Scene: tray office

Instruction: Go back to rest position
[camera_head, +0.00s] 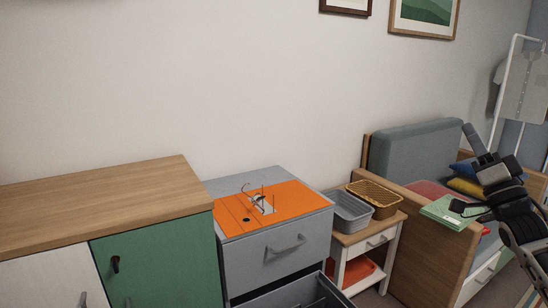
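My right arm comes in from the right edge, and its dark gripper (468,209) is at the right side of the picture, over the sofa's wooden armrest. The gripper is small and dark here, and its fingers are hard to make out. A green book or folder (440,211) lies at the fingertips, over the near armrest. I cannot tell whether the fingers touch or grip it. My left gripper is not in view.
A grey drawer cabinet (262,262) with an orange top panel (240,213) has its lower drawer (295,296) open. A side table (376,240) carries a grey basket (347,212) and a brown basket (374,197). A wooden-topped cabinet (110,200) stands left; a sofa (415,150) stands right.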

